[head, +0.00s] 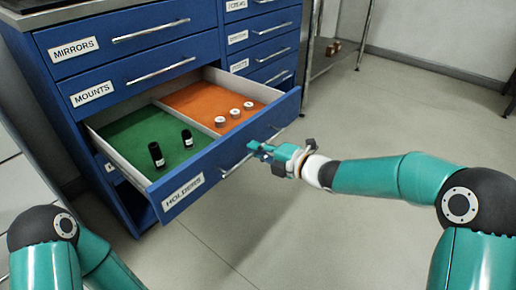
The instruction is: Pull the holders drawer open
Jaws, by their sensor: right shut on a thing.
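The holders drawer (230,152) of the blue cabinet stands pulled out, its label "HOLDERS" on the left of the front. Its left compartment has a green floor (134,134) with two black cylinders (157,155) standing upright. Its right compartment has an orange floor (200,100) with several pale round pieces (235,112). My right gripper (258,150) is at the drawer front, shut on the drawer's handle (236,166). The fingers partly hide the handle. My left arm shows at the lower left, but its gripper is out of view.
The mounts drawer (130,82) and mirrors drawer (85,48) above are shut. A second column of shut drawers (262,50) stands to the right. A metal rack (330,60) stands behind. The floor (370,110) before the cabinet is clear.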

